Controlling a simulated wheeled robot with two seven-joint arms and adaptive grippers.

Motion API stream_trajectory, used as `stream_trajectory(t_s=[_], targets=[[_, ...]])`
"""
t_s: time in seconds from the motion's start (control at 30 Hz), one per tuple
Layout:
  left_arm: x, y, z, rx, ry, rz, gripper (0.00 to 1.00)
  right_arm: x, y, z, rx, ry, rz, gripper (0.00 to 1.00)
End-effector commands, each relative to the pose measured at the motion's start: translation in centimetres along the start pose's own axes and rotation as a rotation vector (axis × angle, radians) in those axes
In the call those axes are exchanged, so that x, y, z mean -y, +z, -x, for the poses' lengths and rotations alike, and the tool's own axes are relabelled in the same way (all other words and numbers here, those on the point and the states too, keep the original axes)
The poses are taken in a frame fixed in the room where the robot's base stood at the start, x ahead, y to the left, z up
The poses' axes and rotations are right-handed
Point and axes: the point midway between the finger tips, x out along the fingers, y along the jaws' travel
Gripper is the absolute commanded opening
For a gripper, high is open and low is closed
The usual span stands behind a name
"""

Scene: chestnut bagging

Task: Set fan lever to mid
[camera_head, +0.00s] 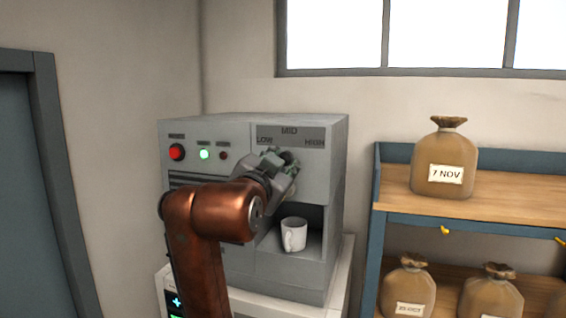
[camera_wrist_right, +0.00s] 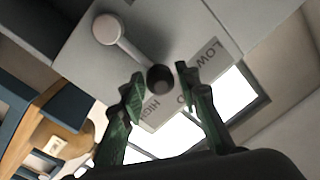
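The fan lever has a pale round hub (camera_wrist_right: 107,28) and a rod ending in a black knob (camera_wrist_right: 160,79). The knob also shows in the head view (camera_head: 289,157), below the word MID on the label plate (camera_head: 289,131). The rod points toward the middle of that plate, between LOW and HIGH. My right gripper (camera_wrist_right: 160,84) has its green fingers on either side of the knob, apart, with a small gap visible; it is open around the knob. In the head view my right gripper (camera_head: 281,160) partly covers the lever. My left gripper is not in view.
The grey machine (camera_head: 335,175) has a red button (camera_head: 176,152) and a lit green lamp (camera_head: 204,154). A white mug (camera_head: 294,234) stands in its recess below the lever. A shelf (camera_head: 520,207) with several brown sacks (camera_head: 446,160) stands to the right.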

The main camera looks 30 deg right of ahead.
Motion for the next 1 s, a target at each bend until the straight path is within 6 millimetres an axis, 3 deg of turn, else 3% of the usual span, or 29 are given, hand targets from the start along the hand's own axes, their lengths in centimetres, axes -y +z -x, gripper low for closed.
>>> stream_trajectory(t_s=[0.13,0.5,1.0], targets=[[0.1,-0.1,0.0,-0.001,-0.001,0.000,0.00,0.0,0.0,0.0,0.001,-0.001,0.000,0.42],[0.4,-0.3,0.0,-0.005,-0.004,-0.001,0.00,0.1,0.1,0.6,0.001,-0.002,0.000,0.42],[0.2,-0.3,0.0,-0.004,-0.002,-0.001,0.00,0.1,0.1,9.7,0.003,-0.003,0.000,0.42]])
